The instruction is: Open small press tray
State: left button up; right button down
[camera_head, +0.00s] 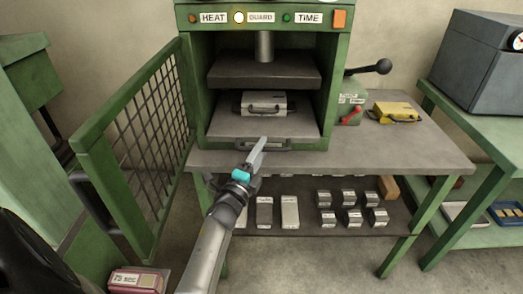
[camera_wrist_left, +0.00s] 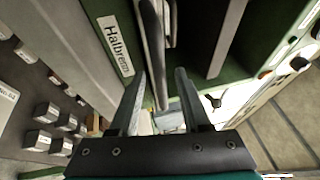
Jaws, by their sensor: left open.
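The small press tray (camera_head: 225,127) is a flat grey plate inside the green press, with a bar handle (camera_head: 263,145) along its front edge. A grey box-shaped mould with its own handle (camera_head: 264,103) sits on it. My left gripper (camera_head: 262,146) is at the tray's handle, its fingers overlapping it in the head view. In the left wrist view the gripper's two fingers (camera_wrist_left: 160,76) are apart, and a grey bar (camera_wrist_left: 156,55) shows between them. Whether they touch it cannot be told. My right gripper is not in view.
The mesh guard door (camera_head: 140,140) stands open at left. Several metal blocks (camera_head: 327,218) are on the lower shelf.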

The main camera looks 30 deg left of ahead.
pick_arm(q)
jog(key=shift+w+a, duration=0.1)
jog(key=shift+w, duration=0.35)
jog(key=shift+r, duration=0.1)
grip_shut()
dwell(1.1)
